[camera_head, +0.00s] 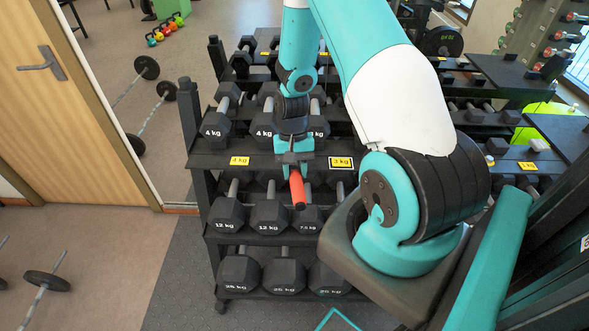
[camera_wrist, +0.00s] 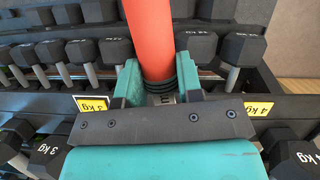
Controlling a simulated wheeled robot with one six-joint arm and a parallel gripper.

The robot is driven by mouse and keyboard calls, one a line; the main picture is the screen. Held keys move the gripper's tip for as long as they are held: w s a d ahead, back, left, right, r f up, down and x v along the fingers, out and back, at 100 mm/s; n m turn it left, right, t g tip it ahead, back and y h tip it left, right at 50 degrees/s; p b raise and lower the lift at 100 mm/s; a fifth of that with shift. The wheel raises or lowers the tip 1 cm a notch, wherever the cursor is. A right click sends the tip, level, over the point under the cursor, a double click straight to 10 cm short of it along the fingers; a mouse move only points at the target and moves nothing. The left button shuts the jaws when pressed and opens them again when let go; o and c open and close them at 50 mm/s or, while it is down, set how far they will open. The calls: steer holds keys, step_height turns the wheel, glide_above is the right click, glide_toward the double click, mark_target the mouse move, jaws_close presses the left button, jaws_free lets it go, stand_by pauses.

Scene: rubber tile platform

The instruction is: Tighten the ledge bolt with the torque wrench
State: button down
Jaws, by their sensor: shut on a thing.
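My gripper (camera_head: 293,162) is shut on an orange-red handle, which I take to be the torque wrench (camera_head: 297,189). In the wrist view the handle (camera_wrist: 151,38) stands between the two teal fingers of my gripper (camera_wrist: 160,84), with a dark ringed collar at its lower end. The rest of the wrench is hidden by my gripper. In the head view the handle points down toward the camera, in front of the dumbbell rack. I cannot make out the ledge bolt in either view.
A black rack (camera_head: 227,161) with several dumbbells on its tiers stands close behind and below my gripper. Yellow weight labels mark its shelf edge. More racks stand to the right. A wooden door (camera_head: 70,110) is at left, with open floor (camera_head: 100,255) before it.

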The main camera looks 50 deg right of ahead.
steer(key=shift+r+p, duration=1.65)
steer(key=shift+r, duration=0.4)
steer(key=shift+f, duration=0.1)
steer(key=w+a+f+n+h+b, duration=0.2)
steer(key=w+a+f+n+b, duration=0.3)
steer(key=a+f+n+b, duration=0.3)
steer(key=a+f+b, duration=0.1)
steer(key=a, duration=0.3)
steer(key=shift+w+f+g, duration=0.25)
steer(key=shift+w+g, duration=0.1)
steer(key=shift+g, duration=0.05)
